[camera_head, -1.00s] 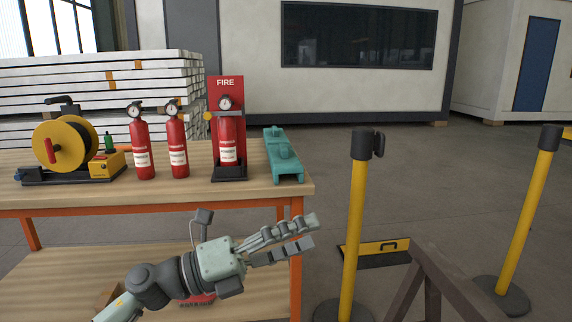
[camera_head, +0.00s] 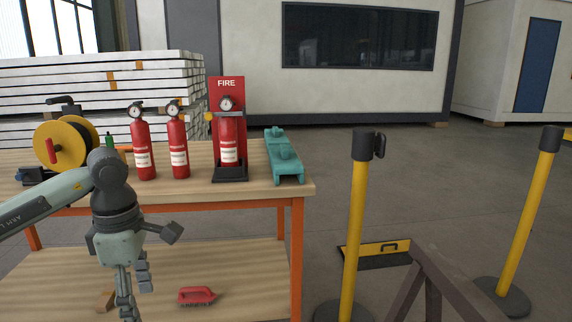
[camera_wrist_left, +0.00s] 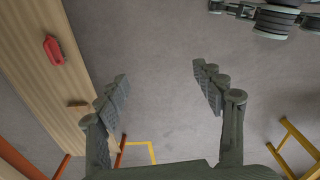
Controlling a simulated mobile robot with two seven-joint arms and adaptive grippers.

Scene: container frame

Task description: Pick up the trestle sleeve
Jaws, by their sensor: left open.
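I cannot clearly make out a trestle sleeve in either view. A dark brown trestle (camera_head: 428,275) stands at the bottom right of the head view, cut off by the lower edge, and no separate sleeve is visible on it. My left gripper (camera_head: 132,292) hangs in front of the workbench at the lower left, fingers pointing down.
The workbench (camera_head: 245,191) carries a yellow reel (camera_head: 60,140), red extinguishers (camera_head: 178,150) and a teal tool (camera_head: 284,157). A red brush (camera_head: 197,296) and wooden block (camera_head: 105,301) lie on its lower shelf.

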